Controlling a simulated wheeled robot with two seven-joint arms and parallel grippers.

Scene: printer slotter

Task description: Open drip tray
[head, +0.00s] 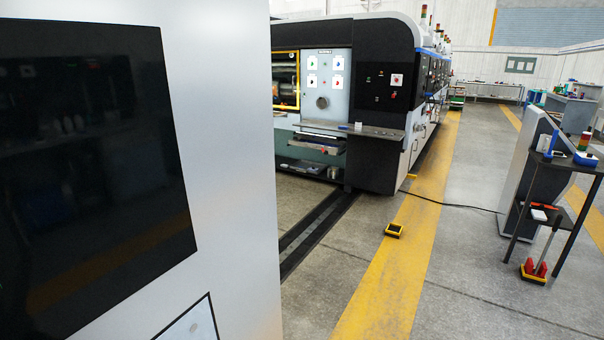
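The printer slotter machine (386,45) stands in the middle distance, with a control panel and a yellow-framed window (297,82) on its near face. Below that window, a tray-like part (318,144) sits low in the machine's front opening. A lower ledge (310,168) lies beneath it near the floor. I cannot tell which of these, if any, is the drip tray, or whether it is open. Neither of my grippers shows in the head view.
A large grey panel (222,130) with a dark window (90,150) fills the near left. A shelf (368,130) juts from the machine. A small yellow-black device (394,230) lies on the floor. A black stand (545,180) is at right. The yellow lane (385,290) is mostly clear.

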